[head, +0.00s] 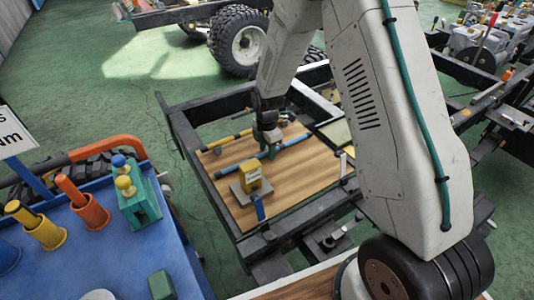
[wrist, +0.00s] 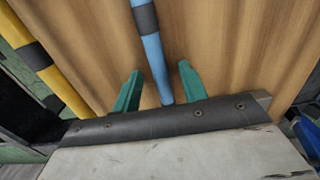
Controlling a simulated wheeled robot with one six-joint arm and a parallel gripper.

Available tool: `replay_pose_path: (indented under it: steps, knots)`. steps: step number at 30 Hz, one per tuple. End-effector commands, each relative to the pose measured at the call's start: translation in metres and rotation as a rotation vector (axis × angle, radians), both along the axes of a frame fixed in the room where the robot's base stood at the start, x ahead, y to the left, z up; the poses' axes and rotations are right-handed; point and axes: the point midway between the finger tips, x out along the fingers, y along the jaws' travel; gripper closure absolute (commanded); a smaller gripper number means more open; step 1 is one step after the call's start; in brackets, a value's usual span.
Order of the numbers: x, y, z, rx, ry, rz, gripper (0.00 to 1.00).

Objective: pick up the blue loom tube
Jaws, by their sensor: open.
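The blue loom tube (head: 236,166) lies slantwise on the wooden board inside the dark chassis frame. In the wrist view the blue tube (wrist: 152,50) has a dark grey band and runs between the two teal fingers of my gripper (wrist: 160,67). The fingers are open, with a gap on each side of the tube. In the head view my gripper (head: 269,150) is low over the middle of the tube and hides part of it. I cannot tell its exact height above the board.
A yellow tube (head: 222,144) with dark bands lies beyond the blue one. A yellow block on a grey base (head: 250,178) stands nearer. The chassis rails (head: 200,165) edge the wooden board (head: 300,176). A blue bench (head: 90,250) with colored parts stands left.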

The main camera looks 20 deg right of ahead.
Motion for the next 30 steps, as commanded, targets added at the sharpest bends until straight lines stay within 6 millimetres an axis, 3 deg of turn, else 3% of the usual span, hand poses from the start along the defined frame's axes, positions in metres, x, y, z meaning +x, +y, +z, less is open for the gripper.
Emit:
replay_pose_path:
  steps: [7, 11, 12, 23, 30]
  knots:
    - [0.0, 0.0, -0.001, 0.0, -0.001, 0.0, 0.6]
    - [0.0, 0.0, -0.001, 0.0, -0.001, 0.0, 0.96]
    - [0.0, 0.0, -0.001, 0.0, -0.001, 0.0, 1.0]
    - [0.001, 0.0, 0.006, 0.001, -0.003, 0.0, 1.0]
    - [0.001, 0.0, 0.05, 0.0, -0.006, 0.0, 1.0]
